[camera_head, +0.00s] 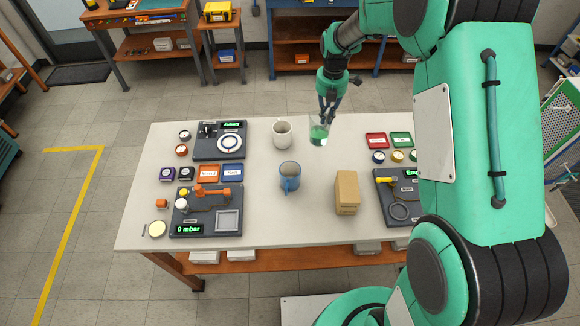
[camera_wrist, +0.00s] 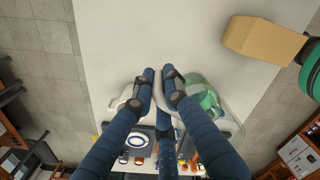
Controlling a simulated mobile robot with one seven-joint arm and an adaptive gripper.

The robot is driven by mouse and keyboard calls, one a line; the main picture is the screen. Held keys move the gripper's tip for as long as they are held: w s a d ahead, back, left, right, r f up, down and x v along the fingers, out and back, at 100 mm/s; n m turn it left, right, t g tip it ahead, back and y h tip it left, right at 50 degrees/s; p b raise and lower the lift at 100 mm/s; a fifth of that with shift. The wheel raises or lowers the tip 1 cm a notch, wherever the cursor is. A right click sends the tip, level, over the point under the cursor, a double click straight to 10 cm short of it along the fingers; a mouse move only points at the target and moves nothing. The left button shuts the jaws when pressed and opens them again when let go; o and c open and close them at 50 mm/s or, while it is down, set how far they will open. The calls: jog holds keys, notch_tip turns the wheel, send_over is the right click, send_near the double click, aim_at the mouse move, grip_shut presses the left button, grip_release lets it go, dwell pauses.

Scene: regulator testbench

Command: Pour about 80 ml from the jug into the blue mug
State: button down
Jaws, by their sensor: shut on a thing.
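The jug (camera_head: 319,133) is clear with green liquid low inside, toward the back of the table. My gripper (camera_head: 328,104) reaches down to it from behind and is shut on it. In the wrist view, my gripper's dark blue fingers (camera_wrist: 161,92) close around the handle side of the jug (camera_wrist: 209,99), partly hiding it. The jug looks about upright; I cannot tell whether it touches the table. The blue mug (camera_head: 289,181) stands upright nearer the front, to the left of the jug, apart from it. I cannot make out the blue mug in the wrist view.
A white mug (camera_head: 282,136) stands just left of the jug. A cardboard box (camera_head: 347,191) stands right of the blue mug and shows in the wrist view (camera_wrist: 262,39). Test panels (camera_head: 208,210) and small trays (camera_head: 376,140) occupy both table sides. Table between jug and blue mug is clear.

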jog(key=s+a+m+p, duration=0.95)
jog(key=s+m, duration=0.25)
jog(key=s, duration=0.2)
jog(key=s+a+m+p, duration=0.9)
jog(key=s+a+m, duration=0.2)
jog(key=s+m, duration=0.15)
jog(key=shift+n, duration=0.45)
notch_tip(320, 180, down, 13)
jog(key=shift+s+a+r, duration=0.15)
jog(key=b, duration=0.3)
jog(key=shift+f, duration=0.3)
jog(key=b, duration=0.2)
jog(key=y+b, duration=0.1)
jog(key=b, duration=0.2)
jog(key=shift+w+d+g+b, duration=0.2)
jog(key=shift+d+g+b, duration=0.1)
jog(key=shift+g, duration=0.1)
